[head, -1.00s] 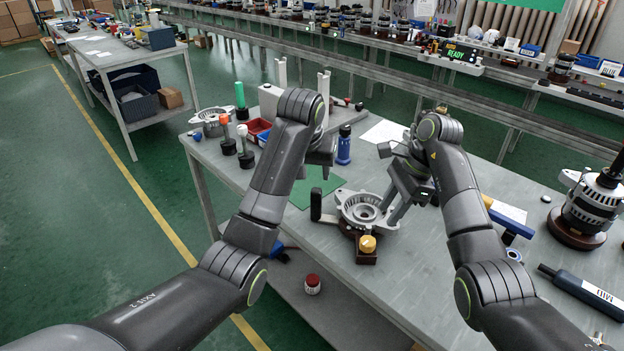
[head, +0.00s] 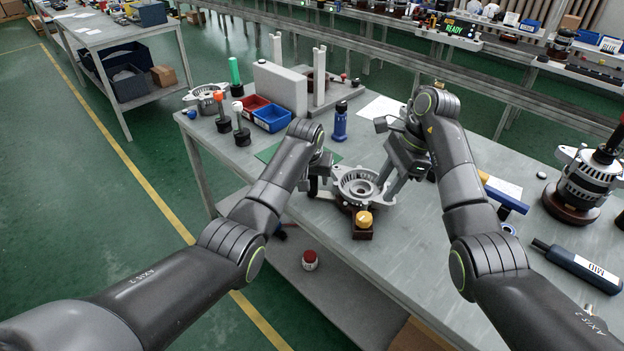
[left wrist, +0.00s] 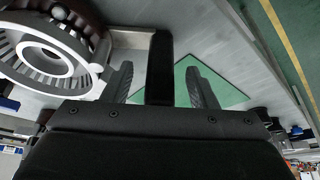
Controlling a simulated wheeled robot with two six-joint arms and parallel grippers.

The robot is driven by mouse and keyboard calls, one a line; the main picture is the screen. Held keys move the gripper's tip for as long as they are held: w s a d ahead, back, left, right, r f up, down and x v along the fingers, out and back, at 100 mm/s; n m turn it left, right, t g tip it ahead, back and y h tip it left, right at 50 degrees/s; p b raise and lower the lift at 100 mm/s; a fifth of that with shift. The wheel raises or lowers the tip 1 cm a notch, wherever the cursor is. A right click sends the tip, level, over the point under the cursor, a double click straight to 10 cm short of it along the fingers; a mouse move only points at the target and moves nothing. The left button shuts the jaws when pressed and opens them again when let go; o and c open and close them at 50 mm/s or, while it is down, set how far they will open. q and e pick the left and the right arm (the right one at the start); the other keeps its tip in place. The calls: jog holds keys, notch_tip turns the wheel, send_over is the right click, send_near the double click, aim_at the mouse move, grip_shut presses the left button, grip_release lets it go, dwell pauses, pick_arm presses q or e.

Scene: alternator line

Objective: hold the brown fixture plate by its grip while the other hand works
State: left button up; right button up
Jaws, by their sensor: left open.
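The brown fixture plate (head: 361,231) lies on the table under a silver alternator housing (head: 356,186). A yellow knob (head: 363,219) stands at its near end. The plate's black upright grip (head: 313,187) is at its left side. My left gripper (head: 316,180) is at this grip. In the left wrist view the grip (left wrist: 160,66) stands between the two open fingers (left wrist: 160,86), with a gap on each side. The housing (left wrist: 48,55) fills the upper left there. My right gripper (head: 388,187) is at the housing's right side; whether its fingers touch it is unclear.
A green mat (head: 270,152) lies left behind the left gripper. A blue bottle (head: 340,122), red bin (head: 253,105) and blue bin (head: 272,119) stand behind. An assembled alternator (head: 590,182) and dark tool (head: 580,266) are at the right.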

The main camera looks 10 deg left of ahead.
pick_arm(q)
jog(key=shift+x, duration=0.75)
jog(key=shift+c, duration=0.2)
